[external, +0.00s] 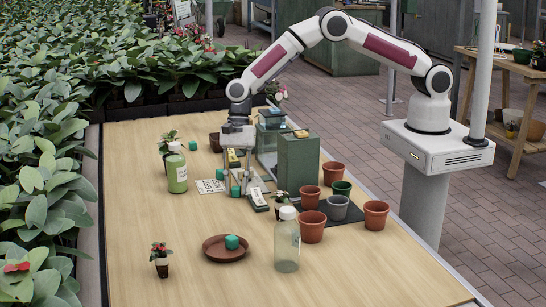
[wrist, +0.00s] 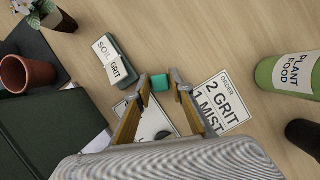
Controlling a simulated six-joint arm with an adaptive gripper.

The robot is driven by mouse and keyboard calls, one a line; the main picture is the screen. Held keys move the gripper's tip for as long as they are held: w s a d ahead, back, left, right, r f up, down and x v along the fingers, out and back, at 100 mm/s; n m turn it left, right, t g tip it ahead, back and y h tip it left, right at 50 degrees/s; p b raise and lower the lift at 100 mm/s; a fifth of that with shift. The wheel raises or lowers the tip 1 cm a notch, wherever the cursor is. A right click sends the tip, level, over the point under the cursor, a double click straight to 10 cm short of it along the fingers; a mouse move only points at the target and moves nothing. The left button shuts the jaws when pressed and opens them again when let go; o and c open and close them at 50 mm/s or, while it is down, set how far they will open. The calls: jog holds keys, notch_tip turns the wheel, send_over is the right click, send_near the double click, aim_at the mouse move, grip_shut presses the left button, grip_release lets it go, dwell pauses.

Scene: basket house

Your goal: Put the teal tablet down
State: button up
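A teal tablet (external: 235,191), a small cube, rests on the wooden table between the order card (external: 210,186) and a grey block (external: 258,199) labelled SOIL and GRIT. In the wrist view the tablet (wrist: 160,83) shows between my two fingertips, with a gap visible on its right side. My gripper (external: 237,186) points down with its fingers open on either side of it, low over the table. Other teal cubes sit behind the card (external: 219,173), farther back (external: 193,146) and in a brown saucer (external: 225,254).
A green plant food bottle (external: 177,172) stands left of my gripper. A dark green box (external: 298,163) stands close on the right, beside several pots (external: 311,228). A clear bottle (external: 287,247) and a small potted plant (external: 161,262) stand in front. The front table is mostly clear.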

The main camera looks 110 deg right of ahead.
aim_at(236, 187)
jog(key=c, duration=0.6)
jog(key=shift+o, duration=0.2)
jog(key=shift+r, duration=0.2)
notch_tip(236, 187, up, 10)
jog(key=shift+f, duration=0.2)
dwell(0.9)
